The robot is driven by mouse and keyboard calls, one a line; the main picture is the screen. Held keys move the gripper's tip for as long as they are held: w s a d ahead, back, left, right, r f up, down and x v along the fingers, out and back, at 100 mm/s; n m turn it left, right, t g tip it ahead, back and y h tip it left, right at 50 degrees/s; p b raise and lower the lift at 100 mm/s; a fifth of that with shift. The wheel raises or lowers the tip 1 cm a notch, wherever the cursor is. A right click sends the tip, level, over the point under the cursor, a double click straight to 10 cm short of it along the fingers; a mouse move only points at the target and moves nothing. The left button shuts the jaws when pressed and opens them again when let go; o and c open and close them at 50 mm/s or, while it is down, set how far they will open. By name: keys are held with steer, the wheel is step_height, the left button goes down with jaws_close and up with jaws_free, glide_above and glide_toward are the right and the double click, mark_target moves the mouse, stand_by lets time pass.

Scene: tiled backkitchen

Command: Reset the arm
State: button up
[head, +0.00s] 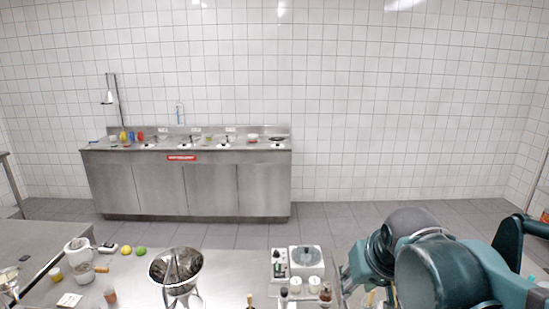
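My teal and dark grey arm (435,265) is folded at the lower right of the head view, in front of the right part of the near steel table (230,265). Its rounded links cover that end of the table. I cannot make out the gripper or its fingertips; they are hidden or out of the picture. Whether it holds anything does not show.
On the near table are a steel bowl (160,270), a white device (306,262), small jars (314,284), a lime (140,250), a lemon (126,250) and a white appliance (78,252). A steel counter (190,185) stands against the tiled wall. Grey floor (350,220) lies between.

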steer(key=s+d+f+t, duration=0.1)
steer(key=s+d+f, duration=0.1)
steer(key=s+f, duration=0.3)
steer(key=s, duration=0.3)
steer(key=shift+s+f, duration=0.15)
steer(key=shift+s, duration=0.1)
stand_by(2.5)
